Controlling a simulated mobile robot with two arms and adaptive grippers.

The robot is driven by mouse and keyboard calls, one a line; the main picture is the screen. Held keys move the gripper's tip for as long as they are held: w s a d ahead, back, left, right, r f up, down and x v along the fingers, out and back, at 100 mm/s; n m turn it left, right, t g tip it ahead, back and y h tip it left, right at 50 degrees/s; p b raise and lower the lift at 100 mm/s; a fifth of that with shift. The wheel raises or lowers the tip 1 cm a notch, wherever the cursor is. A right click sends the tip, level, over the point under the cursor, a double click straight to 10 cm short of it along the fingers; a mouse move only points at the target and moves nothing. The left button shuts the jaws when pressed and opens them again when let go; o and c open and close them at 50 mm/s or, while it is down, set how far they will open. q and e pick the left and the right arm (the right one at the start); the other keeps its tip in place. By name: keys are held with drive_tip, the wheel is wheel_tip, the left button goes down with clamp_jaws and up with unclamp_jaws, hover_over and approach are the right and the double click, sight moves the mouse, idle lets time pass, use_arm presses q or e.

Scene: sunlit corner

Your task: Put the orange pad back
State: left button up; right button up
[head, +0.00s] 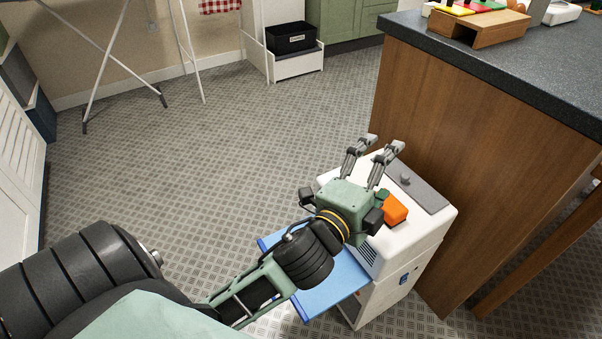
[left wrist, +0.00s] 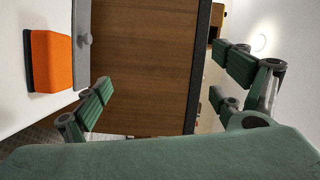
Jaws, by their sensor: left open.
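The orange pad (head: 395,211) lies on the white top of a small cabinet (head: 437,223), close to a grey plate with a knob (head: 417,184). In the left wrist view the orange pad (left wrist: 51,61) has a dark underside and sits at the upper left, outside the jaws. My left gripper (head: 378,146) is over the cabinet top, with its fingers spread and nothing between them. Its fingers also show in the left wrist view (left wrist: 165,95). The gripper body partly covers the cabinet top near the pad. My right gripper is not in view.
A wooden counter with a dark top (head: 480,50) stands right beside the cabinet. A blue shelf (head: 335,286) juts from the cabinet's left side under my arm. A wooden rack (head: 488,29) is on the counter. The patterned floor (head: 220,140) is clear to the left.

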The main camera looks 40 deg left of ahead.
use_arm(q)
drive_tip(key=s+a+f+n+g+y, duration=0.1)
drive_tip(key=s+f+n+g, duration=0.5)
drive_tip(key=f, duration=0.4)
drive_tip(key=s+a+f+n+g, duration=0.2)
drive_tip(key=s+f+n+g, duration=0.15)
drive_tip(key=s+f, duration=0.5)
drive_tip(key=s+d+f+n+g+h, duration=0.1)
drive_tip(key=s+f+n+g, duration=0.3)
drive_tip(key=s, duration=0.4)
drive_tip(key=shift+s+d+f, duration=0.3)
drive_tip(key=shift+s+f, duration=0.05)
drive_tip(key=shift+f, duration=0.45)
